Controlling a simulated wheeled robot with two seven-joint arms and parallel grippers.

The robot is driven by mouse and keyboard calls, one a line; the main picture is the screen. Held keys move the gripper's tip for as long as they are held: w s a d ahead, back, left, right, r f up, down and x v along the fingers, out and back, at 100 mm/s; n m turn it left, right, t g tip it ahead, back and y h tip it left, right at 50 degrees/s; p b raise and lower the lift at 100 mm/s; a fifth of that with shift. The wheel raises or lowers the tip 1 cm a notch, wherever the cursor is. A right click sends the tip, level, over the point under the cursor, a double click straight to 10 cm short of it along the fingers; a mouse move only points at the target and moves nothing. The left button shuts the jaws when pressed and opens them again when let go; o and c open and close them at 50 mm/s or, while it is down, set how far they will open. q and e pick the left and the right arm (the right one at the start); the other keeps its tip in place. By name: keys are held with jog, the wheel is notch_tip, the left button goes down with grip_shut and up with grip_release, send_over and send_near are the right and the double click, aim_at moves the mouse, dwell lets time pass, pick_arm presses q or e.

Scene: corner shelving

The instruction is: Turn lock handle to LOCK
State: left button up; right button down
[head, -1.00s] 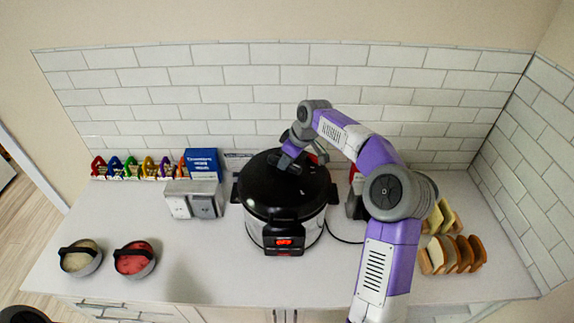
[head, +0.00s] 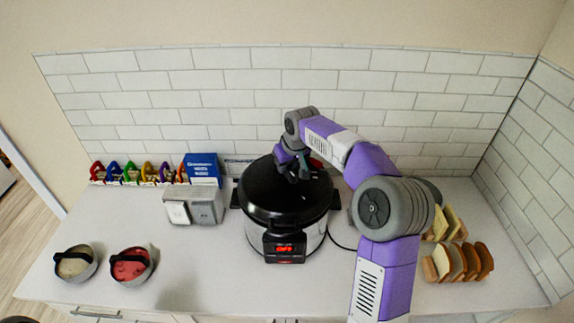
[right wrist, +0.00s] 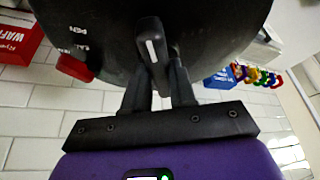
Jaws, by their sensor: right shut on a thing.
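A black pressure cooker (head: 258,228) with a red OFF display stands on the counter in the head view. Its black lid (head: 262,193) is on. The lock handle (right wrist: 151,48), a black bar with a white line, stands out from the lid in the right wrist view. My right gripper (head: 291,170) is over the lid's back middle. In the right wrist view its fingers (right wrist: 157,78) are shut on the handle, one on each side. White lid lettering is only partly readable. My left gripper is not in view.
A silver two-slot appliance (head: 193,206) and a blue box (head: 202,166) stand left of the cooker. Colored clips (head: 135,172) line the back wall. Bread slices (head: 458,262) are at the right.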

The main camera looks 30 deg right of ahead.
dwell(0.3)
jog(key=c, duration=0.9)
grip_release()
jog(key=shift+r, duration=0.15)
jog(key=v, duration=0.7)
jog(key=shift+s+r, duration=0.1)
jog(key=shift+r, duration=0.1)
